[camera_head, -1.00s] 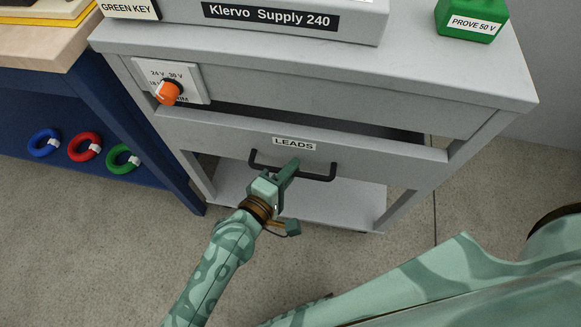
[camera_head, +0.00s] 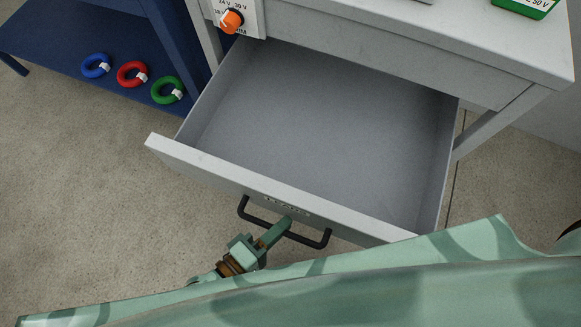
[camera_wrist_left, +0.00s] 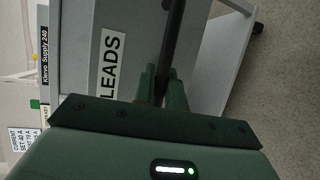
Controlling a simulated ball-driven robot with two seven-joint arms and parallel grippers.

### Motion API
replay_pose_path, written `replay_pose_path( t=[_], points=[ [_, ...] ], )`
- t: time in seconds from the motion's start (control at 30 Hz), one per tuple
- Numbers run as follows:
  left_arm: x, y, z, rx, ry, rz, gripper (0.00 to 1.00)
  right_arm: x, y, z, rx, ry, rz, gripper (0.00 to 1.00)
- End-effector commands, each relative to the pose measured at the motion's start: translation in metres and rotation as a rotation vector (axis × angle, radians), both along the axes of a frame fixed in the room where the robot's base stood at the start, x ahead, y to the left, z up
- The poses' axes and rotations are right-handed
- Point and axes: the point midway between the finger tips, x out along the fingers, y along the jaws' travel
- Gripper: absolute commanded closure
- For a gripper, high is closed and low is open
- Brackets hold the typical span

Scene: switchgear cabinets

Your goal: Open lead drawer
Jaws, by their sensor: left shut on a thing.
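The lead drawer (camera_head: 300,125) is pulled well out of the grey cabinet, and its grey inside looks empty. Its front carries a black bar handle (camera_head: 257,219). My left gripper (camera_head: 277,232) is shut on the handle, near its middle. In the left wrist view the fingers (camera_wrist_left: 158,84) close around the black bar (camera_wrist_left: 172,40), beside the LEADS label (camera_wrist_left: 109,63). My right gripper is not in view.
The cabinet top (camera_head: 480,35) has a green box (camera_head: 525,6) at its edge. A blue shelf (camera_head: 60,45) at left holds blue, red and green rings (camera_head: 168,90). Bare floor lies left of the drawer.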

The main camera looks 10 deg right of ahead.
Motion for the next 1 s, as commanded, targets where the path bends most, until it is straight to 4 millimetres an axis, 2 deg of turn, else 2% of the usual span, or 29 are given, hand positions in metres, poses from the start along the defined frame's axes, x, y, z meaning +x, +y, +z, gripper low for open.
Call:
replay_pose_path(
  t=[0.2,0.63,0.67,0.7,0.73,1.0],
  points=[
    [-0.018,0.012,-0.001,0.002,0.001,0.001,1.0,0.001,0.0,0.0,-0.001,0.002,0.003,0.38],
    [-0.02,0.014,-0.001,0.0,0.0,0.002,1.0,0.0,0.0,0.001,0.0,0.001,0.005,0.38],
    [-0.02,0.014,-0.001,0.0,0.0,0.002,0.82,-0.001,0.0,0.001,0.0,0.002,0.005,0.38],
    [-0.02,0.014,-0.001,0.0,0.0,0.002,0.71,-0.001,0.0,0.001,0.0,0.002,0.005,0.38],
    [-0.02,0.014,-0.001,0.0,0.0,0.002,0.66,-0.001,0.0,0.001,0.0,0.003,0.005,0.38],
    [-0.02,0.014,0.0,0.0,0.0,0.001,0.66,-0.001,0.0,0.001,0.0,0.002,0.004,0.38]
  ],
)
